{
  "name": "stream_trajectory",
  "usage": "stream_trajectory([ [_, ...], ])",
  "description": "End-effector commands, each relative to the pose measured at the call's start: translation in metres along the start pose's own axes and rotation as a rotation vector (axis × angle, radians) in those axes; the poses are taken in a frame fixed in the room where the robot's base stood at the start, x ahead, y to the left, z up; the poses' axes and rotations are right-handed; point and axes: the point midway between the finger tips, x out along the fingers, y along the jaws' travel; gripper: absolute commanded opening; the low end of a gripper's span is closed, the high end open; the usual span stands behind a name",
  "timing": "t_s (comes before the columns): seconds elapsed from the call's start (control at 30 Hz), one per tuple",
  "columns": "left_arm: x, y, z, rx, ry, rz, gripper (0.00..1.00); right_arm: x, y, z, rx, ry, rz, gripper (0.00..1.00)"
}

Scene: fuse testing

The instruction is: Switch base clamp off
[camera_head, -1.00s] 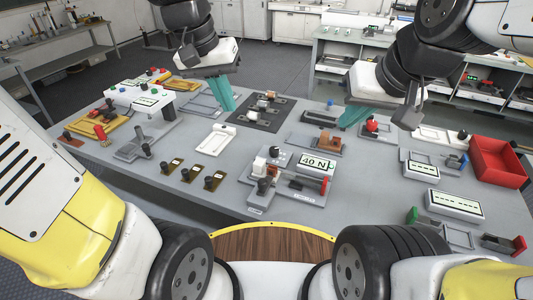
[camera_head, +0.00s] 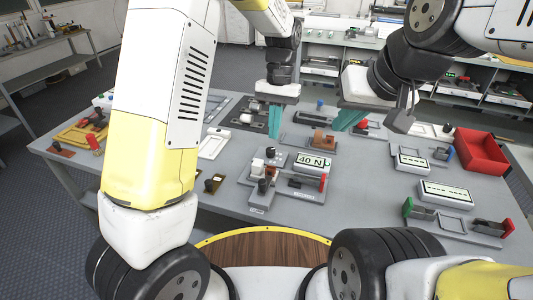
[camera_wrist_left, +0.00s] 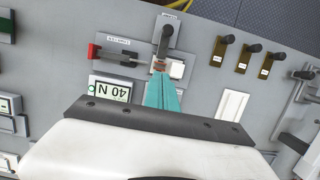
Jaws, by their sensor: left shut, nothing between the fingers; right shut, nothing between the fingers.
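The testing fixture (camera_head: 290,183) with a "40 N" display (camera_head: 313,163) sits at the table's front middle. A clamp with a black-knobbed lever (camera_head: 263,186) is at its left front, beside a white block (camera_head: 270,153). In the left wrist view the clamp's black lever (camera_wrist_left: 163,42) stands just beyond my fingertips, near the white block (camera_wrist_left: 177,69). My left gripper (camera_head: 274,134) is shut and empty, pointing down above the table behind the fixture. Its teal fingers show in the left wrist view (camera_wrist_left: 160,78). My right gripper (camera_head: 342,125) is shut and empty, to the right.
A brown block (camera_head: 322,140) on a grey stand is behind the fixture. A red bin (camera_head: 482,152) stands at the right. Several brass-plated levers (camera_wrist_left: 242,55) and a white tray (camera_wrist_left: 232,106) lie beside the fixture. My left forearm hides part of the table's left side.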

Motion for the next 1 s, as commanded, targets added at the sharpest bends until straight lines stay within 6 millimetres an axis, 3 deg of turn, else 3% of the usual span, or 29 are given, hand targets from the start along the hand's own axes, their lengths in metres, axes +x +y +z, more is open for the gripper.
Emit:
stream_trajectory([
  [0.37, 0.005, 0.000, 0.000, 0.000, 0.001, 0.001, 0.00, 0.000, 0.000, 0.000, 0.000, 0.000, 0.000, 0.00],
  [0.57, 0.036, 0.000, 0.001, -0.001, -0.003, 0.000, 0.00, 0.000, 0.000, 0.000, 0.000, 0.000, 0.000, 0.00],
  [0.87, 0.100, 0.000, 0.001, -0.001, -0.002, 0.000, 0.00, 0.000, 0.000, 0.000, 0.000, 0.000, 0.000, 0.00],
  [1.0, 0.105, 0.000, 0.022, 0.000, 0.000, 0.001, 0.00, 0.000, 0.000, 0.000, 0.000, 0.000, 0.000, 0.00],
])
